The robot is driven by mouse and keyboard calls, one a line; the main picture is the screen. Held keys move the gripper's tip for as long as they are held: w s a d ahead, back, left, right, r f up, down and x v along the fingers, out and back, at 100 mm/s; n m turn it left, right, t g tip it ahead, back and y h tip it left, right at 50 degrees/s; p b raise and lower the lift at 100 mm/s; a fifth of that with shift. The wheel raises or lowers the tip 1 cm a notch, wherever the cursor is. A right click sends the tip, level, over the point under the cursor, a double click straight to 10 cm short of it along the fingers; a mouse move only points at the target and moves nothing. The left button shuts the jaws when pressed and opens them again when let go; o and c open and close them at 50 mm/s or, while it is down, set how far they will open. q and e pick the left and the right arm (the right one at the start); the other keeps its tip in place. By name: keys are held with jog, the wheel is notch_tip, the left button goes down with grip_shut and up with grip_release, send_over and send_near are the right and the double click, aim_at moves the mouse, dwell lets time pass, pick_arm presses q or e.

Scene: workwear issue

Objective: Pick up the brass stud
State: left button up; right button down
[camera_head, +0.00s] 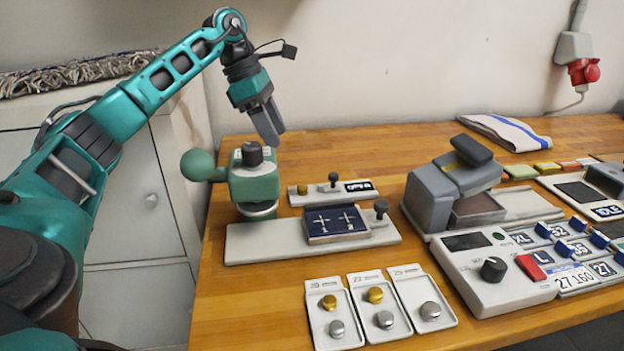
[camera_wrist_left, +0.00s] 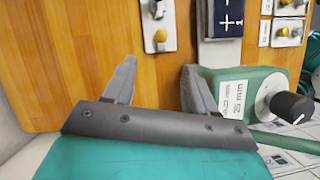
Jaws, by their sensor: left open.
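Several brass-coloured studs show in the head view, and I cannot tell which one is meant. One brass stud (camera_head: 301,188) sits at the left end of a narrow strip behind the press; in the left wrist view this brass stud (camera_wrist_left: 160,37) lies beyond the gap between the fingers. Another brass stud (camera_head: 328,302) is in the tray marked 20, and one more brass stud (camera_head: 375,295) is in the tray marked 22. My left gripper (camera_head: 267,124) is open and empty, above and left of the strip. It also shows in the left wrist view (camera_wrist_left: 160,82). My right gripper is out of view.
The green press (camera_head: 254,185) with its ball handle stands directly below my left gripper. A black knob post (camera_head: 333,180) rises beside the stud on the strip. A grey machine (camera_head: 440,190) and control box (camera_head: 490,273) stand at right. Bare wood lies at the front left.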

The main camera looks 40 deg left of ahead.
pick_arm(q)
jog(key=b, duration=0.1)
send_near(302, 187)
jog(key=f, duration=0.2)
jog(key=x, duration=0.3)
jog(key=b+x, duration=0.1)
jog(key=x, duration=0.2)
jog(key=shift+w+d, duration=0.25)
grip_shut()
